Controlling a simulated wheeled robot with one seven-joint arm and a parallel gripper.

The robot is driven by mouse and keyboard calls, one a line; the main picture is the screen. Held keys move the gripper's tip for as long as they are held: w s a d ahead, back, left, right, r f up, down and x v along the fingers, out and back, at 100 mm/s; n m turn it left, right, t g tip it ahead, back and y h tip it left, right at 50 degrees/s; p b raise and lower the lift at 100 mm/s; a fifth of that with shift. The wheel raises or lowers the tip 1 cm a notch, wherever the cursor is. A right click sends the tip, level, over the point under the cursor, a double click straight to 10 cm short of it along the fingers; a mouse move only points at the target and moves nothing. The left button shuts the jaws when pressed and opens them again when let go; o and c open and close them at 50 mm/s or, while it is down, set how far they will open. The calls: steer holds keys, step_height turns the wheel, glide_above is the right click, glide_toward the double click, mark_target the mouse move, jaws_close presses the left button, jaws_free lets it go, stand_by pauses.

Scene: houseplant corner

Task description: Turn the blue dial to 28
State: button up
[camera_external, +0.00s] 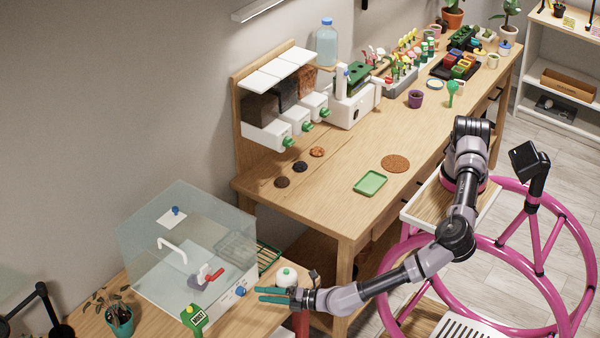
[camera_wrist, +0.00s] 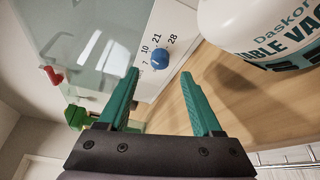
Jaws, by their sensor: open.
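The blue dial (camera_external: 240,291) sits on the white front panel of a clear-walled box (camera_external: 190,245). In the wrist view the blue dial (camera_wrist: 160,59) has the printed marks 7, 10, 21 and 28 around it. A small pale mark on its lower left side lies near the 7; its exact setting is hard to read. My gripper (camera_external: 260,295) has green fingers and is just right of the dial, pointing at it. In the wrist view my gripper (camera_wrist: 159,78) is open and empty, with the dial beyond and between the fingertips, apparently not touched.
A white labelled container (camera_wrist: 265,30) stands close on the right in the wrist view; its white top (camera_external: 287,276) shows behind my gripper. A green display device (camera_external: 196,318) stands left of the dial. A red lever (camera_wrist: 53,75) is at left. Bare wood (camera_wrist: 230,95) lies below the dial.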

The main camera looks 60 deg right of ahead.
steer(key=v, duration=0.5)
steer(key=shift+s+d, duration=0.15)
steer(key=shift+s, duration=0.05)
